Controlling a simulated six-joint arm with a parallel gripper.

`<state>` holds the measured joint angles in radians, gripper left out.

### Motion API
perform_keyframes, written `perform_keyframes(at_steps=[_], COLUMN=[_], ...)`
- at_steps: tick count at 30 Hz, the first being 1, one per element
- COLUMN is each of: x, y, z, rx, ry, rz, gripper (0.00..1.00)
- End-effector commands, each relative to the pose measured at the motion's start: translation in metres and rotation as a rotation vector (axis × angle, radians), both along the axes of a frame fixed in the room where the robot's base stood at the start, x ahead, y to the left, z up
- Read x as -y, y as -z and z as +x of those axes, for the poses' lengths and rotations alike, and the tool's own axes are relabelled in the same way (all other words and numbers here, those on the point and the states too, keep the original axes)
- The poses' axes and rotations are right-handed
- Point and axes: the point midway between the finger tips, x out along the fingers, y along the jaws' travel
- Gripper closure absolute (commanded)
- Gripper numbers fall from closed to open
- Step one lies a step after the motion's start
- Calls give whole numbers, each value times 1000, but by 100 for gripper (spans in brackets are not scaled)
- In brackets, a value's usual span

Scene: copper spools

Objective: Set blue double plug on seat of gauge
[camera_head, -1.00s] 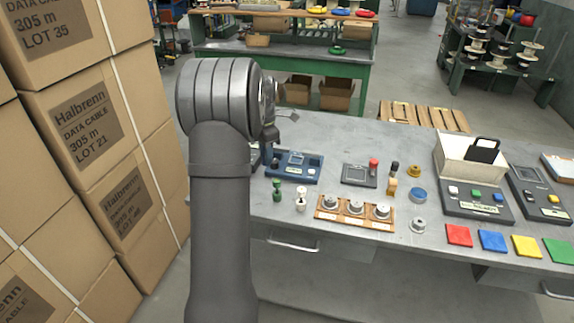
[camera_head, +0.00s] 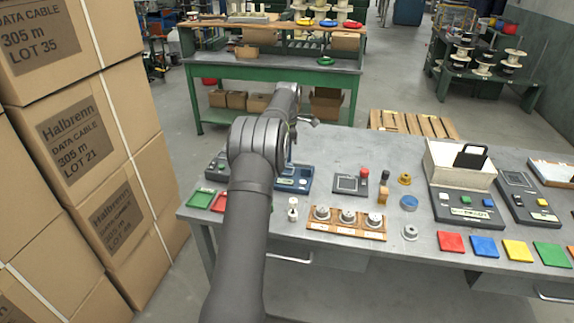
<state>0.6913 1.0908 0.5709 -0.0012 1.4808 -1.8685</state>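A blue device with a small display (camera_head: 293,178), which may be the gauge, sits on the grey table, partly behind my arm. A dark blue upright shape (camera_head: 290,150) shows just above it, under my wrist. It may be the blue double plug, but it is too small and covered to tell, and I cannot tell whether it is held or touches the device. My gripper (camera_head: 294,132) is over this spot, mostly hidden by my own arm, and its fingers cannot be made out. A white double plug (camera_head: 293,209) stands in front of the device.
A wooden rack (camera_head: 346,224) with several metal pieces lies in front. A grey device with a red knob (camera_head: 350,184), a blue round piece (camera_head: 409,202) and a metal ring piece (camera_head: 410,233) stand to the right. Coloured pads line the front edge. Stacked cartons (camera_head: 80,130) rise at left.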

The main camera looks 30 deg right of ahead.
Motion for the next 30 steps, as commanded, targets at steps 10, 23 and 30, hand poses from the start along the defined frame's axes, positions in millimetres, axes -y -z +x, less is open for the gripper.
perform_keyframes(at_steps=[10, 23, 30], x=[0, 0, 0], y=[44, 52, 53], z=[0, 0, 0], rx=[0, 1, 1], ry=[-1, -1, -1], rz=[0, 0, -2], gripper=[98, 98, 52])
